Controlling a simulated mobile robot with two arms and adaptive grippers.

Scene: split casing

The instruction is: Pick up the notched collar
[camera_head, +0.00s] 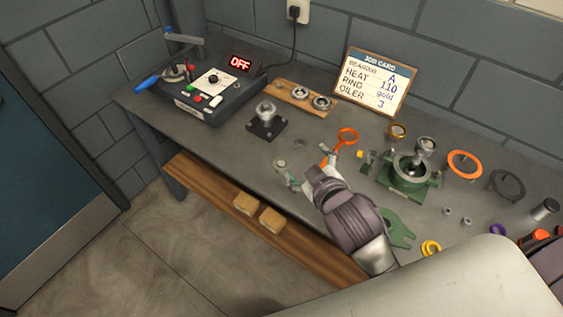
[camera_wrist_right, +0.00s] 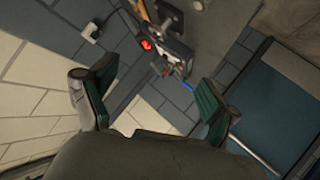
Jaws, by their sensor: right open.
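A dark grey ring (camera_head: 507,184) lies flat on the right part of the bench. It may be the notched collar, but I cannot make out a notch for sure. An orange ring (camera_head: 464,163) lies just left of it. My right gripper (camera_head: 311,172) is over the front middle of the bench, well left of both rings. Its two fingers are spread and empty, and they show apart in the right wrist view (camera_wrist_right: 156,105). My left gripper is not in view.
A green housing (camera_head: 408,180) stands between my right gripper and the rings. A green notched plate (camera_head: 399,230) lies by my right forearm. A control box (camera_head: 210,95) and a black-based stand (camera_head: 266,125) are at the left. Small parts lie at the right.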

